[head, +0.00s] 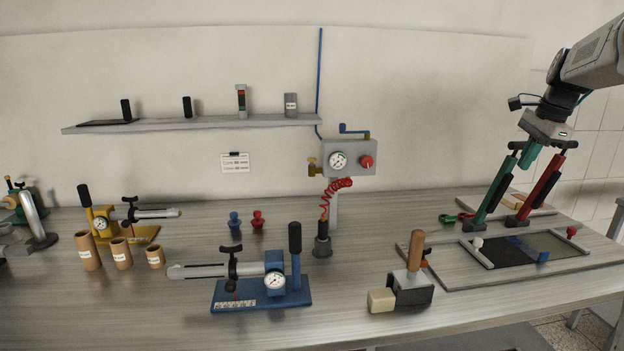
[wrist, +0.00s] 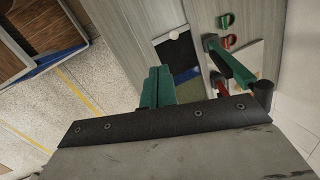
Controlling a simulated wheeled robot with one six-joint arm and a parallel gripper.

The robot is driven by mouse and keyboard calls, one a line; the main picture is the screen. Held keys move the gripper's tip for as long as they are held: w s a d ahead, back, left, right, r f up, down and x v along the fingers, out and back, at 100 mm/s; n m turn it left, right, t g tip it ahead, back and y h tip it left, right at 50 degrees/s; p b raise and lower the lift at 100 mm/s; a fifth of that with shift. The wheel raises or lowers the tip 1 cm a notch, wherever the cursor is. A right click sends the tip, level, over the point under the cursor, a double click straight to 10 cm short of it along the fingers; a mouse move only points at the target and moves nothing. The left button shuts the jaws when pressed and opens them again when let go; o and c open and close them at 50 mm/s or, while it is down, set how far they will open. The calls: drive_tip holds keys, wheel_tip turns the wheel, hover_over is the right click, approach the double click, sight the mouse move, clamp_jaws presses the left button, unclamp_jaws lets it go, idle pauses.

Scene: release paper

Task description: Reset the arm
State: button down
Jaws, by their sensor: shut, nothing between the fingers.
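My gripper (head: 526,160) hangs at the right of the head view, below my arm, above the back right of the table. Its green fingers are together with nothing between them; they also show in the wrist view (wrist: 157,75). A green-handled upright tool (head: 492,195) and a red-handled one (head: 540,187) stand close to the gripper in the head view. In the wrist view the green tool (wrist: 232,66) and the red tool (wrist: 217,88) are to the right of the fingers, apart from them. I cannot tell their exact depth gap in the head view.
A frame board (head: 471,252) with dark and olive panels lies in front of the tools. A wood-handled block tool (head: 413,275), a blue clamp device (head: 260,291) and a gauge box (head: 348,160) stand to the left. In the wrist view, open floor (wrist: 60,110) shows at left.

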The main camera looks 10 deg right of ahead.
drive_tip(key=s+a+f+n, duration=0.4)
drive_tip(key=s+a+n, duration=0.2)
drive_tip(key=s+a, duration=0.5)
drive_tip(key=s+a+f+n+g, duration=0.1)
drive_tip(key=s+a+f+n, duration=0.2)
drive_tip(key=s+a+n, duration=0.4)
drive_tip(key=s+a+f+n+h, duration=0.1)
drive_tip(key=s+a+f+n, duration=0.3)
drive_tip(key=s+a, duration=1.1)
drive_tip(key=s+n, duration=0.1)
drive_tip(key=n, duration=0.2)
drive_tip(key=shift+f, duration=0.3)
drive_tip(key=shift+a, duration=0.1)
